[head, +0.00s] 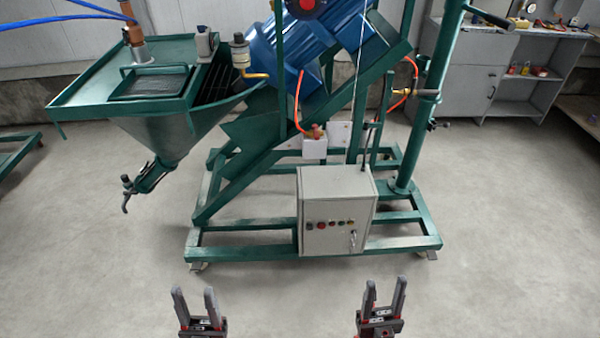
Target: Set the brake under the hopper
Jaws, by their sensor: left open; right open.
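The green hopper (165,134) is on the left of the green machine, with a funnel narrowing downward below a flat tray. Under its tip is a dark fitting with a small curved lever (127,190) slanting down to the left. I cannot tell for sure whether this lever is the brake, nor its setting. My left gripper (194,294) is open and empty, low in the view, in front of the frame and well apart from the hopper. My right gripper (385,284) is open and empty, further right, in front of the control box.
A grey control box (337,207) with buttons stands on the front of the green base frame (240,253). A blue motor (300,45) sits above. Grey cabinets (478,75) stand at the back right. The floor (90,270) in front and left is clear.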

